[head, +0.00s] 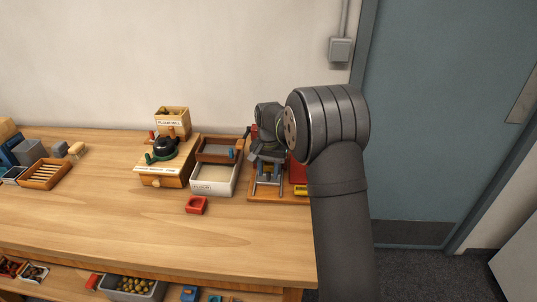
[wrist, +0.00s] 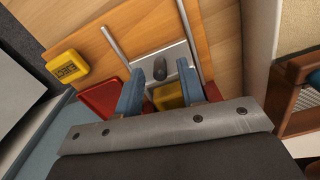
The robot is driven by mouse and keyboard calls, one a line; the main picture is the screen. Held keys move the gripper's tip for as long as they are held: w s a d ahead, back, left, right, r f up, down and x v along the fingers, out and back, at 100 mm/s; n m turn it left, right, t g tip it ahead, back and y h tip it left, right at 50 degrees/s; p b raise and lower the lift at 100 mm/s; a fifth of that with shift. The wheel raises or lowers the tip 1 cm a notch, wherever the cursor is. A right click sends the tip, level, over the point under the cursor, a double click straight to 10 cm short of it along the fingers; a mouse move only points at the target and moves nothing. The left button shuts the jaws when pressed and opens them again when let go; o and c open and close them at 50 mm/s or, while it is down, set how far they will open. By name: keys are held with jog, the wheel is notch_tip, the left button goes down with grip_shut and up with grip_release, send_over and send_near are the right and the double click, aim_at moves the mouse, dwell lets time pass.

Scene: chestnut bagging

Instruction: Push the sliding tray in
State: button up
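The sliding tray looks to be the grey metal plate (wrist: 178,58) with a dark round knob (wrist: 160,69), set between two metal rails (wrist: 113,45) on a wooden base. My gripper (wrist: 160,82) is open, its two blue fingers apart. In the wrist view the knob shows between the fingertips; I cannot tell whether they touch it or the plate. A yellow part (wrist: 168,97) and red parts (wrist: 100,99) show behind the fingers. In the head view my gripper (head: 268,162) is low over the wooden base (head: 262,196), and my wrist hides most of the tray.
A yellow labelled block (wrist: 66,67) lies beside the rails. Left of the base stand a white bin (head: 212,188), a brown wooden tray (head: 214,158) and a wooden mill (head: 165,170). A red dish (head: 196,205) is in front. The front middle of the table is clear.

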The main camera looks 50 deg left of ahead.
notch_tip(320, 180, up, 17)
dwell(0.4)
jog(key=shift+f, duration=0.15)
jog(key=s+d+f+t+y, duration=0.2)
jog(key=s+d+t+y, duration=0.15)
jog(key=s, duration=0.25)
jog(key=shift+h, duration=0.45)
jog(key=x, duration=1.6)
jog(key=shift+w+d+f, duration=0.2)
jog(key=shift+w+f, duration=0.1)
jog(key=shift+w, duration=0.05)
jog(key=shift+c, duration=0.5)
grip_shut()
